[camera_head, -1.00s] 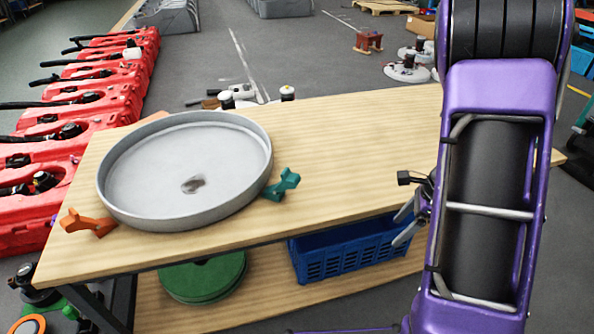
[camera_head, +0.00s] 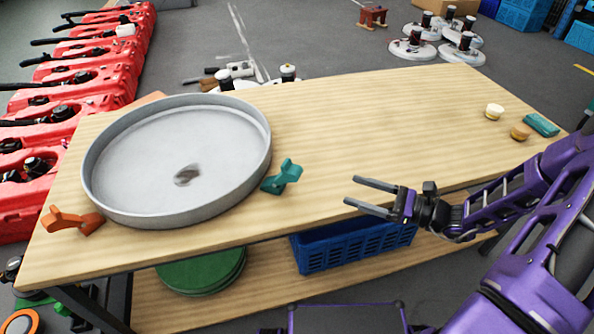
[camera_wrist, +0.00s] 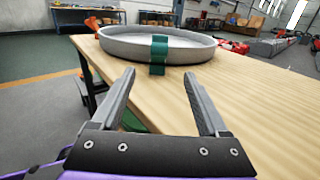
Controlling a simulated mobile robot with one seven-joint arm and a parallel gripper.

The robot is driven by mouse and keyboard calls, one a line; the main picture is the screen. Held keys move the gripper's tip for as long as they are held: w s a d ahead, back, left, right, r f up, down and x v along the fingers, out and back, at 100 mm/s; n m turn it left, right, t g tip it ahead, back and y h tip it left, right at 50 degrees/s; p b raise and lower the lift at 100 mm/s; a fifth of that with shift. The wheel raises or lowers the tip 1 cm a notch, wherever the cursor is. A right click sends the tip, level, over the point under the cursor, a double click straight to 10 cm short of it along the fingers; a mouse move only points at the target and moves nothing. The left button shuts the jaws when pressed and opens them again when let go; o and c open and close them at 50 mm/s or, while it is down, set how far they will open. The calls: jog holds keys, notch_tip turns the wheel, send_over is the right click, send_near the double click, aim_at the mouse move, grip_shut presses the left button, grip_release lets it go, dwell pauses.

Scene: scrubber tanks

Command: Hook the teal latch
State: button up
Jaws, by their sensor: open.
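The teal latch (camera_head: 282,177) stands at the right side of a round grey metal pan (camera_head: 178,215) on the wooden table. In the wrist view the teal latch (camera_wrist: 159,54) is straight ahead, in front of the pan's rim. An orange latch (camera_head: 73,220) is at the pan's left side. My gripper (camera_head: 359,193) is open and empty, to the right of the teal latch and apart from it, near the table's front edge. In the wrist view the two fingers (camera_wrist: 160,84) are spread, with the latch beyond and between their tips. Whether the latch touches the pan is unclear.
The wooden table (camera_head: 360,115) is clear between the latch and small items at its far right, including a teal block (camera_head: 541,125). Below are a blue crate (camera_head: 350,246) and green discs (camera_head: 203,272) on a lower shelf. Red machines (camera_head: 60,110) stand at left.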

aim_at(300, 174)
jog(key=b+x, duration=0.1)
jog(key=x, duration=1.5)
jog(key=shift+a, duration=0.1)
grip_shut()
jog(key=shift+f, duration=0.1)
dwell(0.6)
